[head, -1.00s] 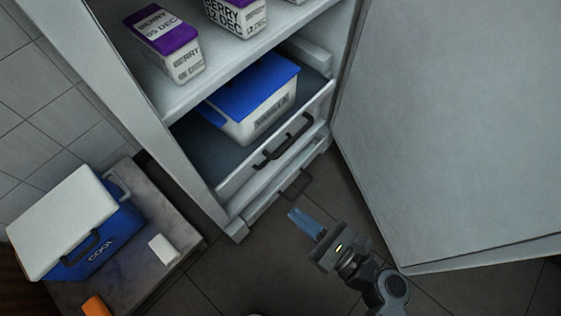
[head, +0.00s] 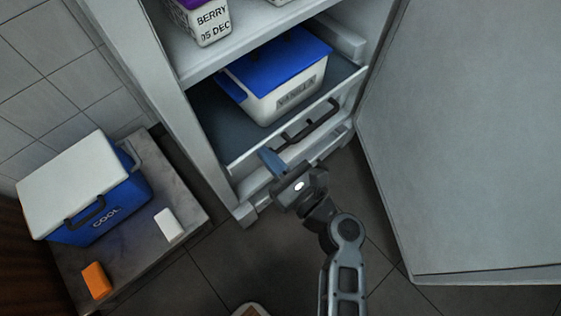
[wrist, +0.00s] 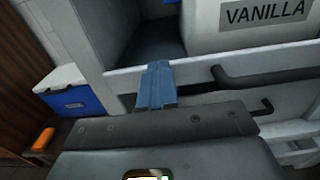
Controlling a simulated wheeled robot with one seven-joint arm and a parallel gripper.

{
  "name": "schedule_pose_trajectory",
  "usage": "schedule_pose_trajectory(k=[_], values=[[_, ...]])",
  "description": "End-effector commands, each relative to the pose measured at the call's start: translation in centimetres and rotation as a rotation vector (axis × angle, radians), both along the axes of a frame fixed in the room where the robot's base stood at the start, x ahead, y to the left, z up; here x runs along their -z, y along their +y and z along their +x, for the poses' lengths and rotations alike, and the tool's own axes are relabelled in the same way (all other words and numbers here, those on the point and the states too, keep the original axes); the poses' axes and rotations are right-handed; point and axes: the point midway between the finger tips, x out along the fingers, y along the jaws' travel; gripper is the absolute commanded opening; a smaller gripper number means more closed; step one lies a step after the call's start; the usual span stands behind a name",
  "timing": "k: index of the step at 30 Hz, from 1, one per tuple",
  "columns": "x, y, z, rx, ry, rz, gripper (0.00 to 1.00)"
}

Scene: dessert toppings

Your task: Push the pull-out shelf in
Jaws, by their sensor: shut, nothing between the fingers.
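The pull-out shelf (head: 232,169) sits low in the open white cabinet, with a pale front panel and a dark bar handle (head: 311,124). A white tub with a blue lid, labelled VANILLA (head: 285,95), stands on it; the tub also shows in the wrist view (wrist: 250,35). My gripper (head: 270,158) is shut and empty, its blue fingers together at the shelf's front, left of the handle. In the wrist view the fingertips (wrist: 156,68) overlap the front panel (wrist: 195,75); I cannot tell whether they touch it. My gripper hides part of the lower front.
The cabinet door (head: 470,150) stands open at the right. At the left, a low stone-topped stand (head: 185,190) holds a blue and white cooler (head: 95,200), a white block (head: 168,226) and an orange block (head: 96,280).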

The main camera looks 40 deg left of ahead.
Motion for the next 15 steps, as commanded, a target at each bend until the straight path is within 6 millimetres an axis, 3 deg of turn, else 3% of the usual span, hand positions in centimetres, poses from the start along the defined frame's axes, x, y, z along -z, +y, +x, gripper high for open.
schedule_pose_trajectory(k=[11,15], values=[[0.0,0.3,0.0,0.0,-0.001,0.0,0.0],[0.0,1.6,0.2,-0.001,-0.001,0.002,0.0]])
